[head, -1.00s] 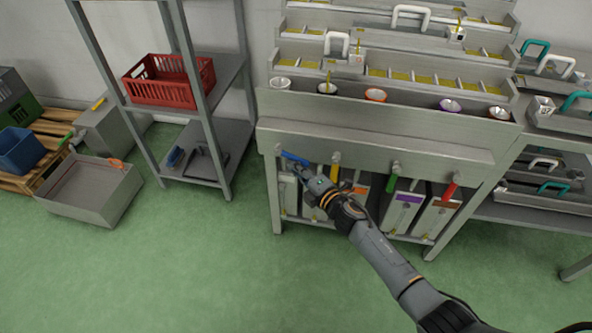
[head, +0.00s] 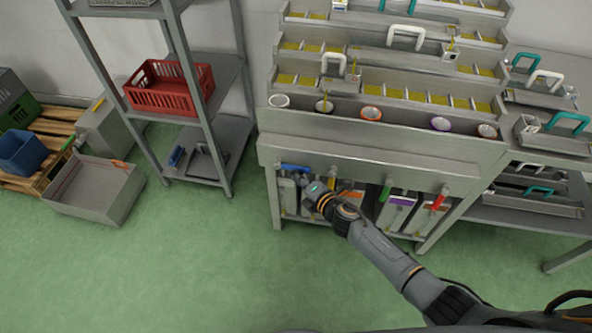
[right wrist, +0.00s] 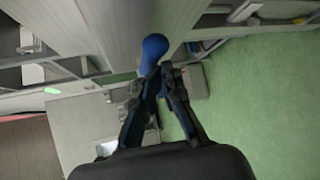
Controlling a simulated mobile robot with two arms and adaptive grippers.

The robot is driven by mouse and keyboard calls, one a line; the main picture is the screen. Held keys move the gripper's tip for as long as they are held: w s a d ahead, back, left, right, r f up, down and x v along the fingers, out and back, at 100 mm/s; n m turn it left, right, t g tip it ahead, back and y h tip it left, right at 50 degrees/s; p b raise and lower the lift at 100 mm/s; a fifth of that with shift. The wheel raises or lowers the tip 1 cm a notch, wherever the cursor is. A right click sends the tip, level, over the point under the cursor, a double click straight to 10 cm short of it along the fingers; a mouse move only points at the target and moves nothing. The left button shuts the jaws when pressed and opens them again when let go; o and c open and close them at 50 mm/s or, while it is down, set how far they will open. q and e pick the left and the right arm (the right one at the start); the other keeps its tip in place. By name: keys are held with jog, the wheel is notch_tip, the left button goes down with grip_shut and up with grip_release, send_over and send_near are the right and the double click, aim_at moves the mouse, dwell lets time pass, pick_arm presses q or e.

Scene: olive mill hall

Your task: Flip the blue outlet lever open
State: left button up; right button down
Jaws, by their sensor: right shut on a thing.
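The blue outlet lever (head: 293,168) is at the left end of the row of outlets under the steel bench's front. It lies close to level, pointing right from its pivot. My right gripper (head: 312,184) is at the lever's free end, with its arm coming in from the lower right. In the right wrist view the fingers of my right gripper (right wrist: 160,75) are closed together on the lever, and the rounded blue end of the lever (right wrist: 154,46) shows just beyond the fingertips. The exact contact is partly hidden by the fingers. My left gripper is not in view.
Yellow (head: 339,171), green (head: 385,190) and red (head: 440,198) levers sit further right on the bench (head: 380,156). Metal canisters (head: 397,211) stand beneath. A shelf rack with a red crate (head: 170,88) is at left. The green floor (head: 190,260) in front is clear.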

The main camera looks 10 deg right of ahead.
jog(key=shift+w+d+r, duration=0.2)
jog(key=shift+w+r, duration=0.1)
jog(key=shift+r, duration=0.15)
dwell(0.4)
jog(key=f+v, duration=0.1)
jog(key=v, duration=1.1)
jog(key=shift+s, duration=0.35)
jog(key=shift+a, duration=0.2)
